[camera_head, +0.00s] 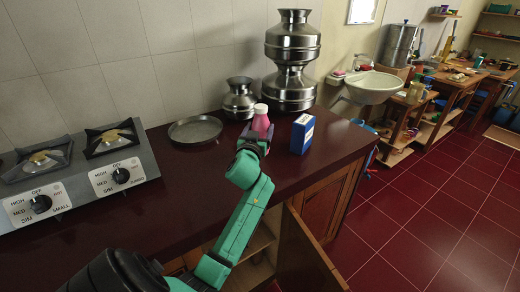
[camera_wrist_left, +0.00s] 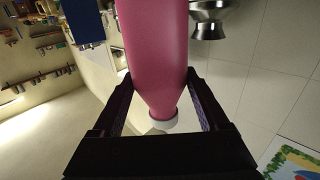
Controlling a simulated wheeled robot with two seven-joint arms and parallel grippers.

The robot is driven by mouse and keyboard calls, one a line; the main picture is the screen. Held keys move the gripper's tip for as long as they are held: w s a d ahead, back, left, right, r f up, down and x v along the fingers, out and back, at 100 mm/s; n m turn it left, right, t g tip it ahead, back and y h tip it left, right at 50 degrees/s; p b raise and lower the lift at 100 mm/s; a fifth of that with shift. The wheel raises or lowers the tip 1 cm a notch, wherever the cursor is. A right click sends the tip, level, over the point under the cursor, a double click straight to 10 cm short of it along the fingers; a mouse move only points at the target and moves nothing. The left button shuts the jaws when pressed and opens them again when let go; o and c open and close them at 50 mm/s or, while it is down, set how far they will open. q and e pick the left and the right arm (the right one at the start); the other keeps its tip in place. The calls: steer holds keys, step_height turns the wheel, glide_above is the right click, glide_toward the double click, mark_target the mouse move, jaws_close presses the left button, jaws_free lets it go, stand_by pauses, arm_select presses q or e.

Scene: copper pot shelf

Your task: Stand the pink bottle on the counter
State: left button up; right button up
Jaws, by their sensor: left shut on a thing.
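The pink bottle (camera_head: 261,123) with a white cap is upright over the dark red counter (camera_head: 190,222), in front of the metal pots in the head view. My left gripper (camera_head: 254,140) is shut on it. In the left wrist view the bottle (camera_wrist_left: 154,50) sits between the two fingers of the left gripper (camera_wrist_left: 165,105), with its white cap (camera_wrist_left: 162,125) toward the palm. The bottle's base is hidden behind my gripper in the head view, so I cannot tell whether it touches the counter. My right gripper is not in view.
A blue box (camera_head: 302,134) stands just right of the bottle. A shallow pan (camera_head: 195,129) and a small metal pot (camera_head: 239,99) are to its left. Large stacked pots (camera_head: 291,60) stand behind. A stove (camera_head: 80,172) is at left. The counter's front is clear.

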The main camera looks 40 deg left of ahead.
arm_select(q)
step_height(320, 180, down, 6)
steer(key=shift+s+d+f+b, duration=0.1)
steer(key=shift+f+b, duration=0.1)
steer(key=shift+b, duration=0.65)
steer(key=shift+f, duration=0.15)
steer(key=shift+f, duration=0.1)
steer(key=o, duration=1.4)
steer(key=shift+r, duration=0.25)
steer(key=v, duration=1.2)
steer(key=shift+f+b, duration=0.15)
steer(key=shift+b, duration=0.2)
